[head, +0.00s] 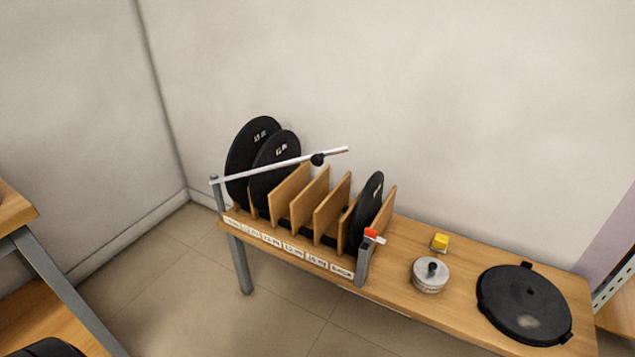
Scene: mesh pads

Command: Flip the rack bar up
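A shorter grey post with a red and white piece (373,237) on top stands at the rack's right end, apart from the bar. Two black discs (240,160) stand at the left of the rack, behind the bar, and another (372,196) stands at the right. Neither gripper is in view.
The wooden bench (400,285) stands near the wall. To the right on it are a yellow block (440,241), a silver weight with a black knob (430,274) and a flat black disc (524,303). Another table (15,207) is at the left. The floor (200,300) between is clear.

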